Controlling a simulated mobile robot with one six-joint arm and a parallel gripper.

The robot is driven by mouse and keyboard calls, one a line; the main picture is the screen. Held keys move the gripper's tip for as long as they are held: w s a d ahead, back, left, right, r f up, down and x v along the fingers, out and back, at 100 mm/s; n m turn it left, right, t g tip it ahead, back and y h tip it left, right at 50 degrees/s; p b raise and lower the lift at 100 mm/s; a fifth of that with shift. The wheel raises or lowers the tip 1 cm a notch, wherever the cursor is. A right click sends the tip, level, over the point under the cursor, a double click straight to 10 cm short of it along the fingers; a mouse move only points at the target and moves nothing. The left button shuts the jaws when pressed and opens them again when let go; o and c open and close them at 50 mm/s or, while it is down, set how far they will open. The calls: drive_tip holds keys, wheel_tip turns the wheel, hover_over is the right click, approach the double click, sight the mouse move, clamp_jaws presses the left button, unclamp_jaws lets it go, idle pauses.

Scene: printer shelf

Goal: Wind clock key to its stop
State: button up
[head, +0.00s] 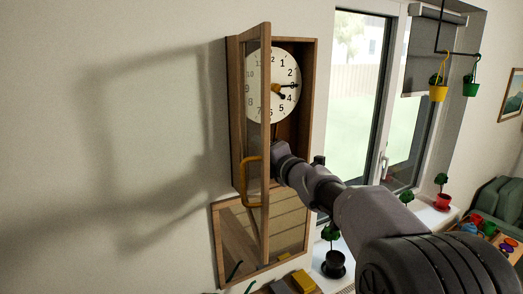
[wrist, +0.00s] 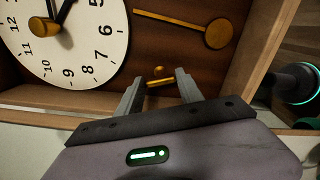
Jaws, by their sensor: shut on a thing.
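The wall clock (head: 271,86) has a white dial, black hands and a wooden case, with its glass door (head: 252,130) swung open. The dial (wrist: 75,50) also shows in the wrist view at upper left, with a brass piece (wrist: 44,26) at its centre. My gripper (wrist: 157,84) is at the case below the dial, its two fingers closed on a small brass key (wrist: 160,82) with a crossbar. How far the key is turned cannot be told. In the head view my gripper (head: 280,150) hides the key.
A brass pendulum (wrist: 218,34) hangs inside the case close to my fingers. The open door's handle (head: 247,182) juts out left of my arm. A window (head: 362,90) and potted plants (head: 334,262) are to the right. A dark rounded object (wrist: 294,83) shows right of my gripper.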

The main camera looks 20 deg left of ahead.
drive_tip(key=shift+s+a+m+p, duration=0.1)
drive_tip(key=shift+m+p, duration=1.9)
drive_tip(key=shift+m, duration=5.95)
drive_tip(key=shift+s+a+m+p, duration=0.1)
drive_tip(key=shift+m+p, duration=1.9)
drive_tip(key=shift+m, duration=5.95)
drive_tip(key=o, duration=1.1)
drive_tip(key=shift+f, duration=0.1)
